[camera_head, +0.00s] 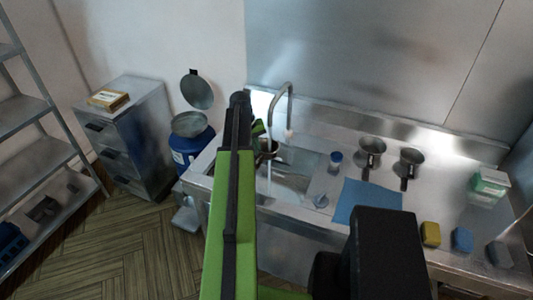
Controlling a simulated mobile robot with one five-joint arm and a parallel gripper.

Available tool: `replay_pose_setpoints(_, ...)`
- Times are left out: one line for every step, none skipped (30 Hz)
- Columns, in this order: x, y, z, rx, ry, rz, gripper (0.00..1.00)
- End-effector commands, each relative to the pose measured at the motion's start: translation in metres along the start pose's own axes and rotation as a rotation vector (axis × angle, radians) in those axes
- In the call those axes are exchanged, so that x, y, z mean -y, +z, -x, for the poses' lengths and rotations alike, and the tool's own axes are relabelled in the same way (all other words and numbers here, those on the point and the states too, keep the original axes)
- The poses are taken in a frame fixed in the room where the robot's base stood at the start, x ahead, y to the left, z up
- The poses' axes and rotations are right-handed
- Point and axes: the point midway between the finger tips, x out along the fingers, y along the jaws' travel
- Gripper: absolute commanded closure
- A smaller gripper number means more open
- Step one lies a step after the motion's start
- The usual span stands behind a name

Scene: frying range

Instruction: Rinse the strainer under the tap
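The curved metal tap (285,98) stands at the back of the steel sink (292,186), with its spout pointing down over the basin. A small dark round vessel (268,147), possibly the strainer, shows over the back left of the basin, beside the end of my arm and left of the spout. My gripper (259,128) is mostly hidden behind my green arm, and its fingers cannot be made out. Two metal cup-shaped vessels with dark handles, maybe strainers too, stand on the counter: one (372,147) and another (411,157).
On the counter right of the sink are a blue cloth (366,197), a small blue-capped jar (336,158), yellow (430,234), blue and grey blocks, and a green-white box (490,182). A blue bin (188,150) and a drawer cabinet (128,130) stand left.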

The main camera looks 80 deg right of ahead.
Motion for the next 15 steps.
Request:
replay_pose_setpoints(-0.0001, -0.0001, 0.0, 0.0, 0.0, 0.0, 1.0)
replay_pose_setpoints(-0.0001, -0.0001, 0.0, 0.0, 0.0, 0.0, 1.0)
replay_pose_setpoints(-0.0001, -0.0001, 0.0, 0.0, 0.0, 0.0, 1.0)
replay_pose_setpoints(-0.0002, -0.0001, 0.0, 0.0, 0.0, 0.0, 1.0)
replay_pose_setpoints(-0.0003, -0.0003, 0.0, 0.0, 0.0, 0.0, 1.0)
replay_pose_setpoints(-0.0008, -0.0006, -0.0001, 0.0, 0.0, 0.0, 1.0)
replay_pose_setpoints(-0.0014, -0.0009, -0.0003, 0.0, 0.0, 0.0, 1.0)
replay_pose_setpoints(-0.0022, -0.0013, -0.0005, 0.0, 0.0, 0.0, 1.0)
replay_pose_setpoints(-0.0034, -0.0021, -0.0008, 0.0, 0.0, 0.0, 1.0)
replay_pose_setpoints(-0.0044, -0.0026, -0.001, 0.0, 0.0, 0.0, 1.0)
replay_pose_setpoints(-0.0056, -0.0033, -0.0013, 0.0, 0.0, 0.0, 1.0)
replay_pose_setpoints(-0.0071, -0.0041, -0.0016, 0.0, 0.0, 0.0, 1.0)
replay_pose_setpoints(-0.0082, -0.0047, -0.0019, 0.0, 0.0, 0.0, 1.0)
replay_pose_setpoints(-0.0091, -0.0051, -0.0021, 0.0, 0.0, 0.0, 1.0)
replay_pose_setpoints(-0.01, -0.0055, -0.0023, 0.0, 0.0, 0.0, 1.0)
